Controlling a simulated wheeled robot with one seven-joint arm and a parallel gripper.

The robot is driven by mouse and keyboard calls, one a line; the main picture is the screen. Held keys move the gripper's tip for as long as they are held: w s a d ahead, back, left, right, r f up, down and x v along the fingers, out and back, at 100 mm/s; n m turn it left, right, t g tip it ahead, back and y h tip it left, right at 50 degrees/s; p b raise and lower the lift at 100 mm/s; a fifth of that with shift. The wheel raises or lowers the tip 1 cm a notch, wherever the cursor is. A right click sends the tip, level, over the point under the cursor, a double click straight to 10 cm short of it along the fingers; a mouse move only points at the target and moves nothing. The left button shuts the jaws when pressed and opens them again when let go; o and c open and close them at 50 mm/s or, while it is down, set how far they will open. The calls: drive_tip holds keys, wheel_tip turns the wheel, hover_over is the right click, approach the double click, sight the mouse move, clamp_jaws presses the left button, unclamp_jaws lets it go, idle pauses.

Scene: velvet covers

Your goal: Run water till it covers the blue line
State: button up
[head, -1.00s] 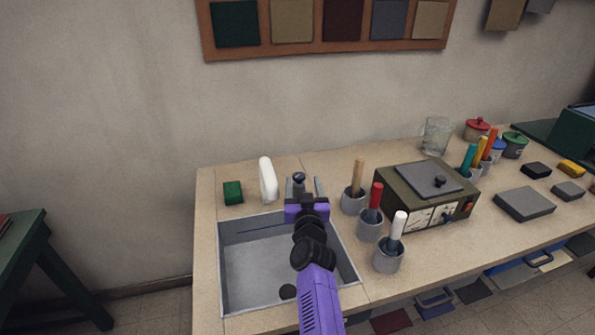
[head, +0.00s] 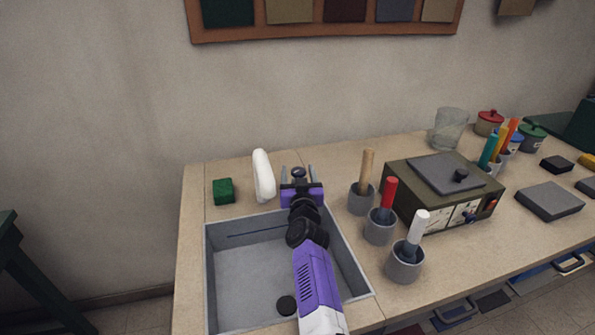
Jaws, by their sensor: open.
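The grey sink basin (head: 208,275) is set into the bench. A thin dark blue line (head: 250,234) runs along its back inner wall, partly hidden by my arm. I see no water in the basin. A dark round disc (head: 286,305) lies on its floor; I cannot tell whether it is a plug or a drain. A white curved spout (head: 263,176) stands behind the basin. To its right is a dark-topped knob (head: 298,172). My purple gripper (head: 298,174) is open, with one finger on each side of the knob; contact is unclear.
A green block (head: 223,190) stands left of the spout. Grey cups with a tan (head: 367,172), a red (head: 389,193) and a white (head: 418,227) handle stand close right of my arm. An olive box (head: 440,200), a glass jar (head: 449,128) and lidded pots are farther right.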

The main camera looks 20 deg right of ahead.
sight(301, 168)
drive_tip(key=shift+w+d+b, duration=0.2)
drive_tip(key=shift+w+b, duration=0.1)
drive_tip(key=shift+w, duration=0.45)
drive_tip(key=shift+w+d+b, duration=0.2)
drive_tip(key=shift+w+b, duration=0.1)
drive_tip(key=shift+w, duration=0.45)
drive_tip(key=shift+c, duration=0.4)
clamp_jaws()
drive_tip(key=shift+d+r+m+h+p, duration=0.1)
drive_tip(key=shift+r+m+h+p, duration=0.3)
drive_tip(key=shift+h+p, duration=0.45)
drive_tip(key=shift+s+d+f+m+g+h+b, duration=0.1)
drive_tip(key=shift+d+f+m+g+h+b, duration=0.15)
drive_tip(key=shift+m+h, duration=0.35)
drive_tip(key=shift+f+m+g+h+b, duration=0.1)
drive_tip(key=shift+f+m+g+h, duration=0.1)
drive_tip(key=shift+m+g+h, duration=0.3)
drive_tip(key=shift+s+d+m+g+h+b, duration=0.15)
drive_tip(key=shift+m+h+b, duration=0.1)
drive_tip(key=shift+h, duration=0.2)
drive_tip(key=shift+w+d+m+g+h+b, duration=0.15)
drive_tip(key=shift+h+b, duration=0.1)
drive_tip(key=shift+h, duration=0.15)
drive_tip(key=shift+s+a, duration=0.1)
drive_tip(key=shift+o, duration=0.4)
unclamp_jaws()
